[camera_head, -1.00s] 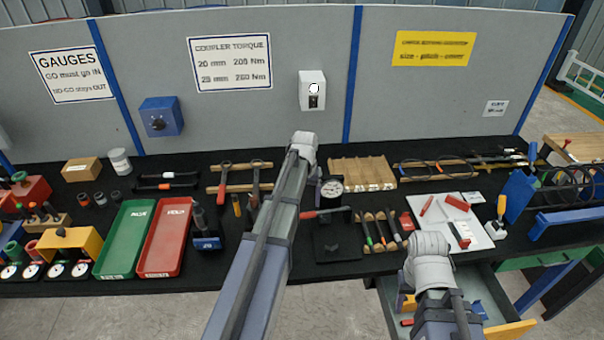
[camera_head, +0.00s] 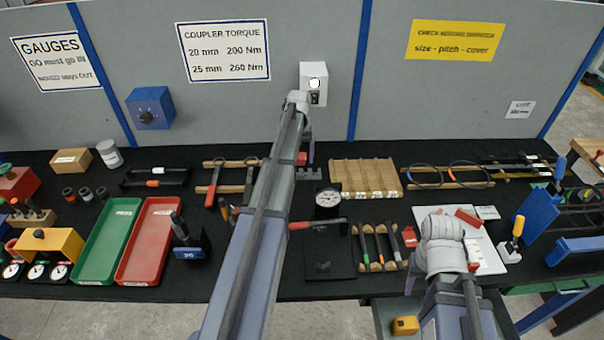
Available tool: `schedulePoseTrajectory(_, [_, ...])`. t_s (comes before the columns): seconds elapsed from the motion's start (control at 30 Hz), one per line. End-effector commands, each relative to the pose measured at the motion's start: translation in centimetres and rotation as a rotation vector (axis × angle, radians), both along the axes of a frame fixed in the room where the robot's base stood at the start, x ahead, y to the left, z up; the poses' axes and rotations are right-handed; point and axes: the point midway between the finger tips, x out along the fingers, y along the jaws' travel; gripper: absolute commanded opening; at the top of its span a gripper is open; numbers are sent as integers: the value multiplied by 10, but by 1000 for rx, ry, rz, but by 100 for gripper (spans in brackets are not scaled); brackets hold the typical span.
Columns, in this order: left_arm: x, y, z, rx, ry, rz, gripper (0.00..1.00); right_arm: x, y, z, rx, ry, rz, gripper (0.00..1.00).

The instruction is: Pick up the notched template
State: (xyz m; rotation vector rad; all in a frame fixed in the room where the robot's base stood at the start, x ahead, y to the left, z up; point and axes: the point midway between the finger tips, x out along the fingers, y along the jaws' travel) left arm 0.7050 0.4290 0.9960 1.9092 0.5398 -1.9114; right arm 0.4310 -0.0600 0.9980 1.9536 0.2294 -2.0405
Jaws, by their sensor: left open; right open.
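A small dark grey piece with a notched edge (camera_head: 311,173) and a red part (camera_head: 301,158) beside it show just right of my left forearm; I take this for the notched template, but the forearm hides part of it. My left gripper (camera_head: 307,142) is open and points down behind the wrist, above and close to that piece. Its fingertips are hard to make out, and I see nothing held. My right gripper (camera_head: 411,272) is open, low at the front right, mostly hidden under its wrist, left of the white tray (camera_head: 488,257).
A wooden slotted rack (camera_head: 363,177) stands right of the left gripper, with a dial gauge (camera_head: 327,198) in front. Green (camera_head: 108,240) and red (camera_head: 148,242) trays lie to the left. An open drawer with a yellow item (camera_head: 405,325) juts out below the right wrist. The grey panel rises behind.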

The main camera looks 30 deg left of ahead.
Motion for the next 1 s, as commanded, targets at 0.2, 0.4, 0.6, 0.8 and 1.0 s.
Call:
schedulePoseTrajectory(0.2, [0, 0, -16, 0, 0, 0, 85, 0, 0, -16, 0, 0, 0, 50])
schedulePoseTrajectory(0.4, [0, 0, -28, 0, 0, 0, 85, 0, 0, -28, 0, 0, -1, 50])
schedulePoseTrajectory(0.6, [0, 0, -30, 0, 0, 0, 85, 0, 0, -30, 0, 0, -1, 50])
schedulePoseTrajectory(0.8, [0, 1, -51, 0, 0, 0, 85, 0, 0, -51, 0, 0, -1, 50])
schedulePoseTrajectory(1.0, [0, 2, -76, 0, 0, 0, 85, 0, 0, -76, 0, 0, -1, 50])
